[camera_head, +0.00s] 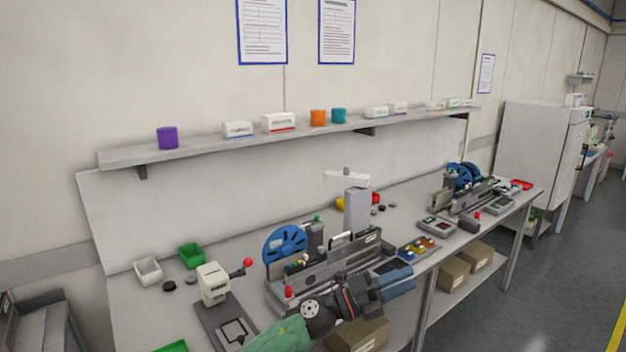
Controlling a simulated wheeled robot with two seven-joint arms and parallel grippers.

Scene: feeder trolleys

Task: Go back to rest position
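My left gripper (404,279) shows in the head view at the lower middle. My arm comes in from the bottom edge with a green sleeve and a dark wrist, and the two blue fingers point right. They lie close together, with nothing seen between them; whether they are apart or touching is unclear. The gripper is in front of the workbench (130,318) edge, near the feeder trolley with the blue reel (284,245). My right gripper is out of view.
A second feeder with a blue reel (463,175) stands farther right on the bench. A lever press (214,283) stands at left. Cardboard boxes (453,274) sit on the lower shelf. A wall shelf (200,146) holds small containers. Open floor (530,285) lies to the right.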

